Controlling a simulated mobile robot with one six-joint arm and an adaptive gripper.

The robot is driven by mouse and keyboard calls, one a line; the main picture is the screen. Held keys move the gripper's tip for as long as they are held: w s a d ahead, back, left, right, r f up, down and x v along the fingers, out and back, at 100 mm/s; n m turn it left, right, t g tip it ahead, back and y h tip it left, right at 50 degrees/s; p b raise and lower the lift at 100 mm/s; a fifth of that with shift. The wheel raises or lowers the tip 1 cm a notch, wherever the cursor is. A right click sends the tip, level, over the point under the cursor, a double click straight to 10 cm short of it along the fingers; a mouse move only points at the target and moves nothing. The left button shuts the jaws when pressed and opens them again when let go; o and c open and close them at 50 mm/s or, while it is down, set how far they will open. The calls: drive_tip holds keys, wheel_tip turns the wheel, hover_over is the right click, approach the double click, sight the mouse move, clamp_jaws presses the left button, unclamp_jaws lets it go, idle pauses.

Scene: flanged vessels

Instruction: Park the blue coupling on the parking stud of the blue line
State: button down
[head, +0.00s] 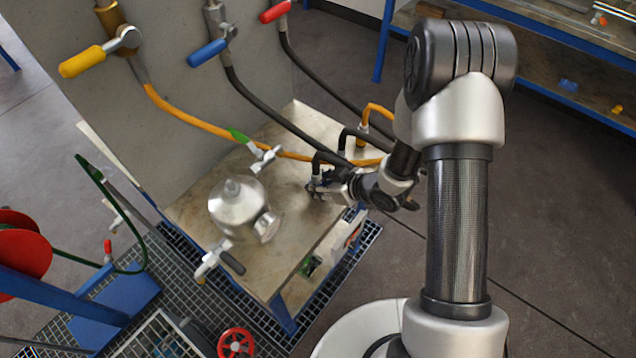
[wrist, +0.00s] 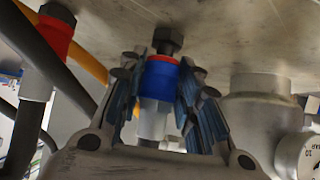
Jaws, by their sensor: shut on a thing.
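In the wrist view the blue coupling (wrist: 160,80), with a thin red ring at one end, sits between the fingers of my gripper (wrist: 160,95), which is shut on it. A dark hex-shaped stud (wrist: 168,40) stands in line with the coupling's red-ringed end, at the bench surface. They look touching or nearly so; I cannot tell whether the coupling is seated. In the head view my gripper (head: 322,186) is low over the right part of the bench, and the coupling is too small to make out. The blue line's handle (head: 207,53) is on the wall panel.
A metal vessel (head: 238,207) stands on the bench (head: 190,205), left of my gripper. It shows close beside the gripper in the wrist view (wrist: 262,120), with a gauge (wrist: 298,155). A red coupling (wrist: 55,35) and an orange hose (wrist: 85,60) are on the other side.

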drive_tip(key=shift+f+b, duration=0.6)
drive_tip(key=shift+f, duration=0.2)
drive_tip(key=c, duration=1.1)
unclamp_jaws()
drive_tip(key=v, duration=1.2)
